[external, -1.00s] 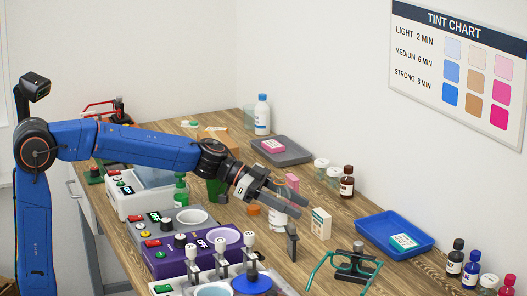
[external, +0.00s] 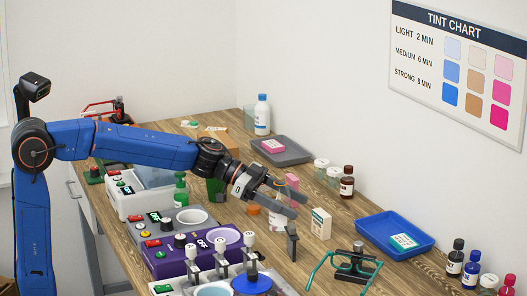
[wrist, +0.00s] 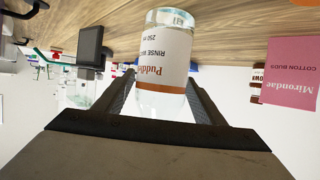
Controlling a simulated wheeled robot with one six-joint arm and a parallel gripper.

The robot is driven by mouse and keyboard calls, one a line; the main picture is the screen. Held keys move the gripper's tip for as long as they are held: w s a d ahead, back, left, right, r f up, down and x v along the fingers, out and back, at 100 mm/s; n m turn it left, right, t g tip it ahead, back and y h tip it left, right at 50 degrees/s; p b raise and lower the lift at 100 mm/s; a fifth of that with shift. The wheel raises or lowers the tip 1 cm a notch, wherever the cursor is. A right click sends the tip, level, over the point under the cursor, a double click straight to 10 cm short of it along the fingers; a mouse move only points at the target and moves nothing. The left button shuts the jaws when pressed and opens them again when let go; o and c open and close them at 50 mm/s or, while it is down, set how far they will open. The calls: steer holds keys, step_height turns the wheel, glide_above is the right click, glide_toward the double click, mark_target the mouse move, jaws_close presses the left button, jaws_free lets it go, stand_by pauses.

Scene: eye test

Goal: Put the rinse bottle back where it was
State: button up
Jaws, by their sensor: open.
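The rinse bottle (wrist: 163,60) is clear, with a white and orange label, and appears upside down in the wrist view. Its base seems to rest on the wooden bench (wrist: 232,22). My gripper (wrist: 160,80) is open, with one finger on each side of the bottle. Whether either finger touches the glass I cannot tell. In the external view my gripper (external: 301,205) reaches over the bench, and its fingers partly cover the bottle (external: 277,219).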

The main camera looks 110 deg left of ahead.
steer(key=v, duration=0.6)
steer(key=shift+s+r, duration=0.2)
steer(key=shift+s, duration=0.15)
